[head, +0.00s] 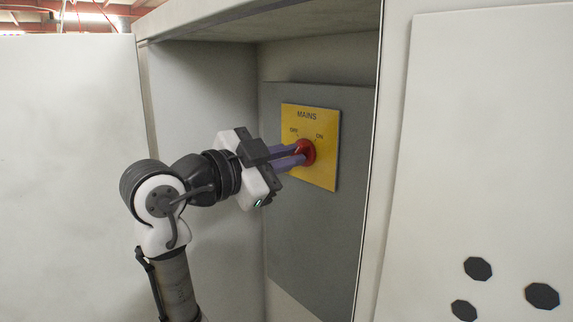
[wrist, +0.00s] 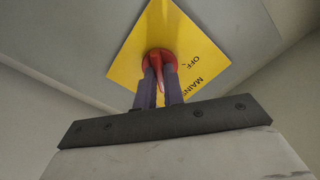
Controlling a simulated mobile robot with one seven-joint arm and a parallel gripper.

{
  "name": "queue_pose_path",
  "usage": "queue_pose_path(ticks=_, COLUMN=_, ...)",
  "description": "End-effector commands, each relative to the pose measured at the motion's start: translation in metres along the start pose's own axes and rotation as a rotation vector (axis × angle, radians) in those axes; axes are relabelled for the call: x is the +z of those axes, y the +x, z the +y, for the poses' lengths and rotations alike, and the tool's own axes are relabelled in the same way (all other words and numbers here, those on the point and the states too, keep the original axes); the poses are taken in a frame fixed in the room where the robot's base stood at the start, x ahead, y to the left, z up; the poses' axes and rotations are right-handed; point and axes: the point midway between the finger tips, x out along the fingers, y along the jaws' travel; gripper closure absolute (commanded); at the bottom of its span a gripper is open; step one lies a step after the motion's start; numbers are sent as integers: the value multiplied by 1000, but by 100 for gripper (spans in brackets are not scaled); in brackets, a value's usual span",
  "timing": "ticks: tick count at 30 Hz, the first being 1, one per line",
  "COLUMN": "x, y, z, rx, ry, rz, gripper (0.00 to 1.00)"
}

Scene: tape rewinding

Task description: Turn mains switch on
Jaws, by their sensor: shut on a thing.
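The mains switch is a red rotary knob (head: 307,151) on a yellow plate (head: 322,175) marked MAINS, OFF and ON. The plate is fixed to a grey panel inside an open cabinet. My gripper (head: 294,156) reaches the knob from the left, its purple fingers closed around the knob's handle. In the wrist view the red handle (wrist: 157,68) shows between the two fingers (wrist: 160,85), pointing down toward my gripper's body. The fingers hide part of the knob, so I cannot tell for certain which mark it points at.
The grey back panel (head: 285,220) and the cabinet's side wall (head: 190,100) enclose my arm. An open white door (head: 70,150) stands at left. A white panel with several dark holes (head: 478,268) is at right.

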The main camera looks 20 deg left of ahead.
Motion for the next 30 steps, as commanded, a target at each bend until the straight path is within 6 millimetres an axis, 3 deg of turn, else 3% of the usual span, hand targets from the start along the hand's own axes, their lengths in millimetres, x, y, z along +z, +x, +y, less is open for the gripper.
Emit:
queue_pose_path(ticks=17, x=0, y=0, z=0, rx=0, ry=39, rz=0, gripper=100)
queue_pose_path(ticks=18, x=0, y=0, z=0, rx=0, ry=39, rz=0, gripper=89)
queue_pose_path(ticks=23, x=0, y=0, z=0, rx=0, ry=38, rz=0, gripper=68)
queue_pose_path(ticks=30, x=0, y=0, z=0, rx=0, ry=37, rz=0, gripper=68)
